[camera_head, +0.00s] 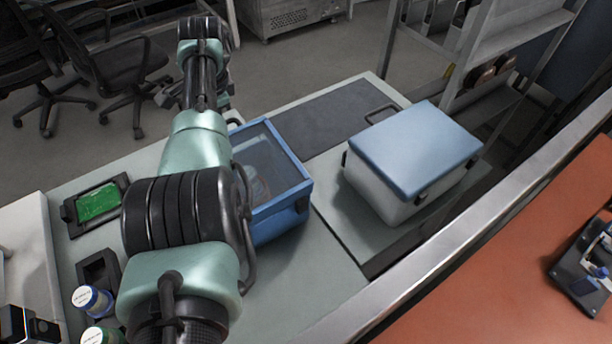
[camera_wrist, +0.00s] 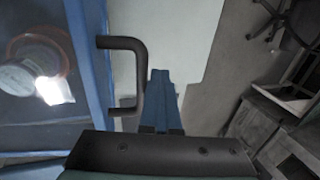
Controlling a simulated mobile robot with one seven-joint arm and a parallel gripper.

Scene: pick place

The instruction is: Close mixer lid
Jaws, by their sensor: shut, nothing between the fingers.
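A blue box-shaped mixer (camera_head: 285,222) stands on the bench just right of my arm. Its blue-framed, see-through lid (camera_head: 270,160) appears to lie flat on top, and a round object shows dimly through it. In the wrist view the lid's clear panel (camera_wrist: 35,75) fills the left side, with a glare spot on it. A dark bar handle (camera_wrist: 138,72) sticks out from its blue edge. My gripper (camera_wrist: 160,74) is shut and empty, just right of the handle; I cannot tell whether they touch. My arm hides the mixer's left part in the head view.
A white box with a blue lid (camera_head: 415,145) stands right of the mixer. A green board in a dark tray (camera_head: 97,202) and lidded jars (camera_head: 92,300) are at left. A dark flat panel (camera_head: 335,118) lies behind. A metal rail (camera_head: 480,215) crosses the right.

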